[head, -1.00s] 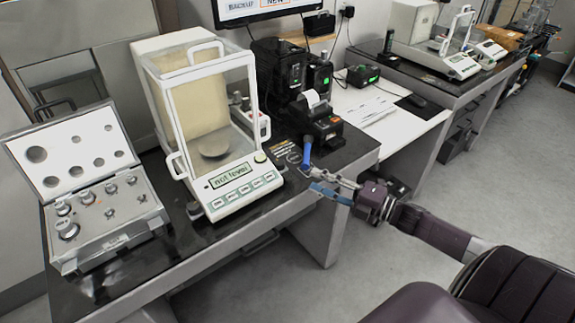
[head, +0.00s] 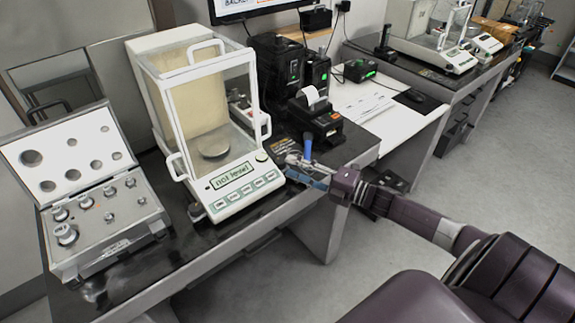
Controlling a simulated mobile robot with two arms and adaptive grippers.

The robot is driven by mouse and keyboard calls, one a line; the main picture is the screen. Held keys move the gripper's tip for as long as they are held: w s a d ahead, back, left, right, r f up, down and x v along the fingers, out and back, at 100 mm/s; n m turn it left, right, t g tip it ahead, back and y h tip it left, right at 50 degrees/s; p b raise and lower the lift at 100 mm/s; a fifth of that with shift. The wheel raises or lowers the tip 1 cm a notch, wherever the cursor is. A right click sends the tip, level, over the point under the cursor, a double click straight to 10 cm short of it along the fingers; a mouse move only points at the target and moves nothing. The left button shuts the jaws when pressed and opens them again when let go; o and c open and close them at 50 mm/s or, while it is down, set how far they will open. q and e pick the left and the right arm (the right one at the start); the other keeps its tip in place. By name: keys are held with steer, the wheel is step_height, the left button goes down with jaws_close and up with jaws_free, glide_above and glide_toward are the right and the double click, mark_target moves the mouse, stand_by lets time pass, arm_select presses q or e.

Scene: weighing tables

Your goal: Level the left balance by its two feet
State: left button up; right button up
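The left balance (head: 215,178), with its clear draft shield and round pan (head: 213,146), stands on the dark near table. Its display (head: 231,175) reads "not level". Its front left foot (head: 196,212) shows as a dark knob under the corner. The other front foot, at the right corner, cannot be made out. My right gripper (head: 296,172) is at that right front corner, at the table's front edge. Its fingers look apart, with nothing seen held between them. Whether they touch the foot cannot be told. My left gripper is out of view.
An open weight case (head: 100,215) stands left of the balance. A small blue-handled thing (head: 307,146) stands just behind my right gripper, before a label printer (head: 318,122). Another balance (head: 440,50) is on the far table. The floor on the right is clear.

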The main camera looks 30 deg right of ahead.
mark_target(281, 163)
steer(key=shift+x, duration=1.3)
jaws_close()
